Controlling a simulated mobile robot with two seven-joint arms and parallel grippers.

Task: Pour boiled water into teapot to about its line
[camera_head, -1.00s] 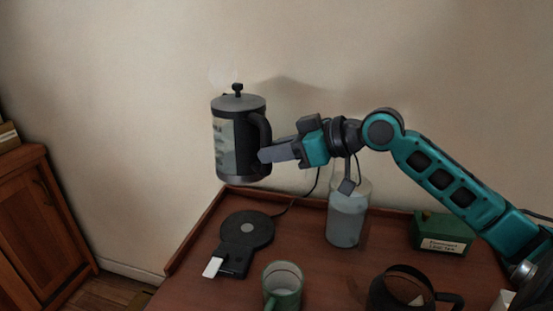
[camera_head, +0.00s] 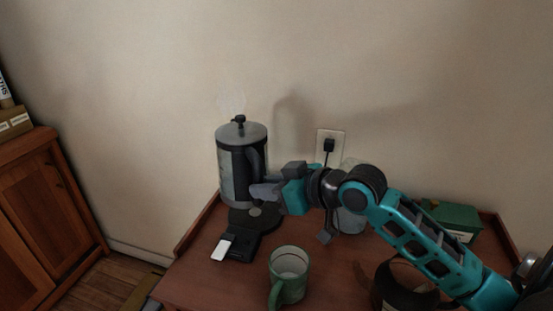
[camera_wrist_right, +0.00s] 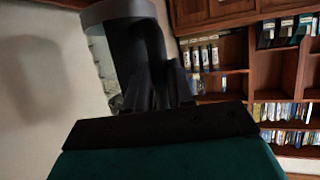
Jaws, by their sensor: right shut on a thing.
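The kettle (camera_head: 232,170) is a tall cylinder with a clear side panel, dark body, grey lid and black knob; faint steam rises above it. My right gripper (camera_head: 262,189) is shut on its handle at its right side and holds it upright. The kettle's bottom is just above or behind the round black power base (camera_head: 262,216); I cannot tell whether they touch. In the wrist view the kettle (camera_wrist_right: 103,60) shows close up, with its handle at the fingers. A dark round pot (camera_head: 395,290), probably the teapot, stands at the front right, partly behind my arm. Its line is not visible.
A green mug (camera_head: 289,276) stands at the table's front. A clear container (camera_head: 350,222) is partly behind my right wrist. A green box (camera_head: 452,218) sits at the back right. A wall socket (camera_head: 330,145) holds a black plug. A wooden cabinet (camera_head: 45,215) stands left.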

